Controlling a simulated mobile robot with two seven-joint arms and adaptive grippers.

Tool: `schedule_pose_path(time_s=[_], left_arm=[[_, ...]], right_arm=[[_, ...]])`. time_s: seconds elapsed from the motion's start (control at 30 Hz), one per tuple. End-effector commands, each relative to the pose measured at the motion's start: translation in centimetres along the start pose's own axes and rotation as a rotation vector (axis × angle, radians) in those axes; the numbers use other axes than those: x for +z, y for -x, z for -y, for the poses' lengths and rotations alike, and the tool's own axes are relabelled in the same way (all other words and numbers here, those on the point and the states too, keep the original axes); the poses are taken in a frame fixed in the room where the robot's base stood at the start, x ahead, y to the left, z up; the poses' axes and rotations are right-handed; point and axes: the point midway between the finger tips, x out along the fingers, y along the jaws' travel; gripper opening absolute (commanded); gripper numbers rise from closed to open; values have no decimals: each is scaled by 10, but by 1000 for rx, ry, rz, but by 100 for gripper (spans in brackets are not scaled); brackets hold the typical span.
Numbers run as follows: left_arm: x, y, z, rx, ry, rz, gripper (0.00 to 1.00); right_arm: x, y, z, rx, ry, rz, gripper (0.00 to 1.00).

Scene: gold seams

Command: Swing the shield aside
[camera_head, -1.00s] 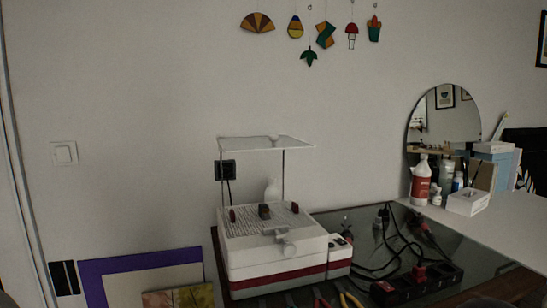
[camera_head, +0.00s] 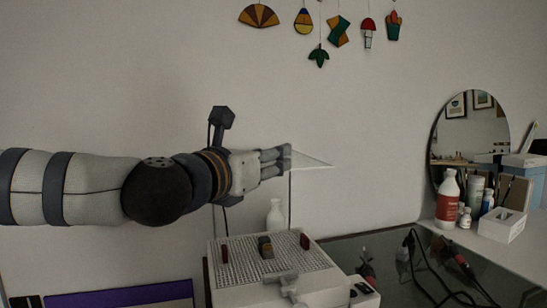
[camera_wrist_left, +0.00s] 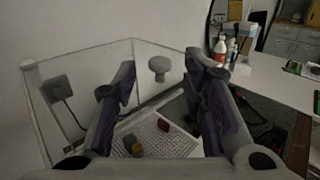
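The shield (camera_head: 312,161) is a thin, clear, flat panel held level above the white grinder (camera_head: 290,250) on slim uprights. My left gripper (camera_head: 282,158) is level with it and covers its left part in the head view. In the left wrist view, the shield's edge (camera_wrist_left: 80,50) runs around the left and far side. The two fingers of my left gripper (camera_wrist_left: 160,75) stand apart there. A grey knob-like thing (camera_wrist_left: 158,66) shows between them; I cannot tell whether it belongs to the shield. No contact is clear. My right gripper is not in view.
Small pieces of glass (camera_head: 265,246) lie on the grinder's grid. A white bottle (camera_head: 274,214) stands behind it. Cables (camera_head: 430,275) lie on the dark surface at right. A red-labelled bottle (camera_head: 447,197) and white box (camera_head: 501,224) stand before a round mirror (camera_head: 468,135).

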Motion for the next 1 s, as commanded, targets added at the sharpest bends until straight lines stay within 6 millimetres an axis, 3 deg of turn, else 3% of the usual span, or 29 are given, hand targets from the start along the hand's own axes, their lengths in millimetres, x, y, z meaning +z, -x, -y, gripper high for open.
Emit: schedule_pose_path(time_s=[0.2, 0.43, 0.47, 0.63, 1.0], left_arm=[[0, -24, 1, -2, -2, 0, 39], [0, -25, 0, -1, -2, 0, 39], [0, -25, 1, -1, -2, 0, 37], [0, -25, 1, -2, -2, 0, 0], [0, -23, -1, -27, -1, -1, 0]], right_arm=[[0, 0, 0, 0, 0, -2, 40], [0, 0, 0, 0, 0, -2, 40], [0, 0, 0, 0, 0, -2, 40], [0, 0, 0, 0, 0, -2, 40], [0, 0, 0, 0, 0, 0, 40]])
